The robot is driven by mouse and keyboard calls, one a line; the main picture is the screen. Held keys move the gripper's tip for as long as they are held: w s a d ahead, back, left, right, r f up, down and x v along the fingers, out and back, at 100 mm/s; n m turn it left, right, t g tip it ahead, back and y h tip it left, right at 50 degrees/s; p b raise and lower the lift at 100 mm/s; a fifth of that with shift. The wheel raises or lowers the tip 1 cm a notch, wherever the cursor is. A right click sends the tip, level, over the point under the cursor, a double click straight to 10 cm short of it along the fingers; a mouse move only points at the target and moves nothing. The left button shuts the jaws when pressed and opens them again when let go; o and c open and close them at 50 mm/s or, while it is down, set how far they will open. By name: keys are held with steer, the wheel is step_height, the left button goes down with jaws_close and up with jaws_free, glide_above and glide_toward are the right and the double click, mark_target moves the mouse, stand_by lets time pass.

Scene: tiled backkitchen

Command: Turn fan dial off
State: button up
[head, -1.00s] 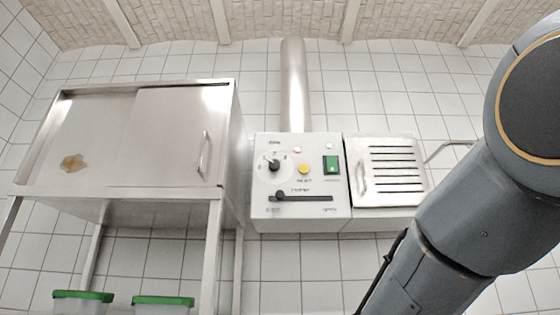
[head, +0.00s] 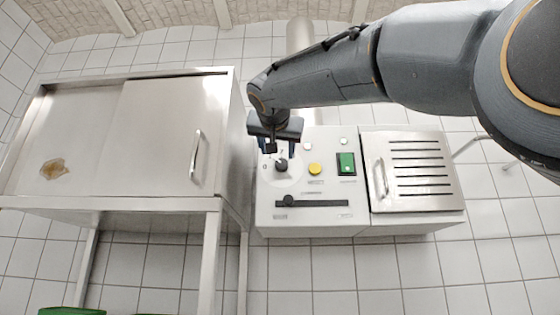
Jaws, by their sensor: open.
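The fan dial (head: 281,166) is a dark round knob with a pointer at the upper left of a white control panel (head: 330,222). Printed marks around it are partly hidden by my gripper. My gripper (head: 274,150) is open and reaches in from above, just over the dial. Its fingers lie at the upper edge of the dial in the picture. I cannot tell whether they touch it.
Beside the dial are a yellow button (head: 315,169), a green switch (head: 346,163) and a black slider (head: 290,201). A slatted metal box (head: 418,200) stands at right. A steel cabinet (head: 160,140) with a handle is close at left. A pipe (head: 300,35) rises behind.

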mark_target(281, 163)
steer(key=w+p, duration=0.1)
steer(key=w, duration=0.1)
steer(key=w+p, duration=0.1)
steer(key=w, duration=0.1)
steer(key=w+d+p, duration=0.1)
steer(key=w, duration=0.1)
steer(key=shift+w+f+p, duration=0.1)
steer(key=shift+w+p, duration=0.4)
steer(key=shift+w, duration=0.3)
steer(key=c, duration=1)
steer(key=shift+c, duration=0.2)
